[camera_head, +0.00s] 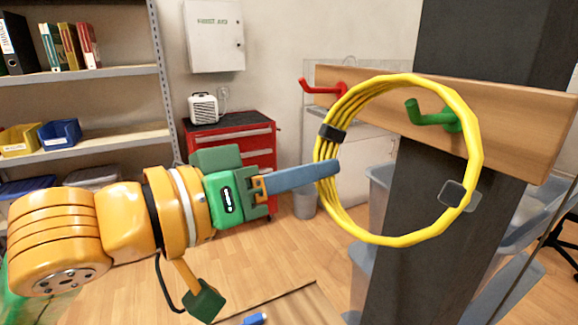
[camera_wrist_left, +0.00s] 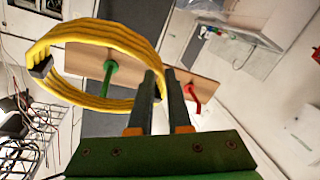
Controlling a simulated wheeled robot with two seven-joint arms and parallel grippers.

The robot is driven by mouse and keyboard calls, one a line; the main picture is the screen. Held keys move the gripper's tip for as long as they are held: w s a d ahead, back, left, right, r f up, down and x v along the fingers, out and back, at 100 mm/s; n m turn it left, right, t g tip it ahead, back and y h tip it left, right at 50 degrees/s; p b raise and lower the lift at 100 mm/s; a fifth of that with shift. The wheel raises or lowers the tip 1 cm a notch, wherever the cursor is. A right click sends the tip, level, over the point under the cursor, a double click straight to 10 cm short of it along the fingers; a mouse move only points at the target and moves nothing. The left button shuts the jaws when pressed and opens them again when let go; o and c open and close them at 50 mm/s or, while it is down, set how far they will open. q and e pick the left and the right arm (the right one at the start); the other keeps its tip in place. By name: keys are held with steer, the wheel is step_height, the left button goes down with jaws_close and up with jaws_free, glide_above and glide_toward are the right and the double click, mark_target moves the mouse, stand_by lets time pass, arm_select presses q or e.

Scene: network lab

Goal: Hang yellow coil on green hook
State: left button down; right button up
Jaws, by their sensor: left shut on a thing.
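The yellow coil (camera_head: 477,150) is a ring of cable with a black band on its left side and a small grey tag at its lower right. My left gripper (camera_head: 328,171) is shut on the coil's left side and holds it up in the air. The green hook (camera_head: 430,116) sticks out from a wooden board and appears inside the coil's ring in the head view; whether the ring is around it or in front of it I cannot tell. In the left wrist view the coil (camera_wrist_left: 110,30) hangs from the fingers, with the green hook (camera_wrist_left: 108,75) seen through it. My right gripper is not in view.
A red hook (camera_head: 320,88) is on the left of the same wooden board (camera_head: 530,135), which is fixed to a dark post (camera_head: 415,215). A red tool cabinet (camera_head: 235,135) and shelves (camera_head: 85,75) stand behind. Clear bins are near the post.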

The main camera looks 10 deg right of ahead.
mark_target(335, 178)
arm_select(q)
steer(key=shift+s+p+x, duration=0.25)
steer(key=shift+p+x, duration=0.3)
steer(key=shift+x, duration=0.95)
steer(key=shift+d+f+b, duration=0.35)
steer(key=shift+f+b, duration=0.2)
steer(key=shift+b, duration=0.15)
steer(key=shift+w+d+f+b, duration=0.1)
steer(key=shift+d+f+b, duration=0.3)
steer(key=shift+f+b, duration=0.45)
steer(key=shift+r, duration=0.1)
steer(key=c, duration=0.8)
jaws_free()
steer(key=shift+w, duration=0.1)
steer(key=shift+o, duration=0.2)
steer(key=shift+a, duration=0.1)
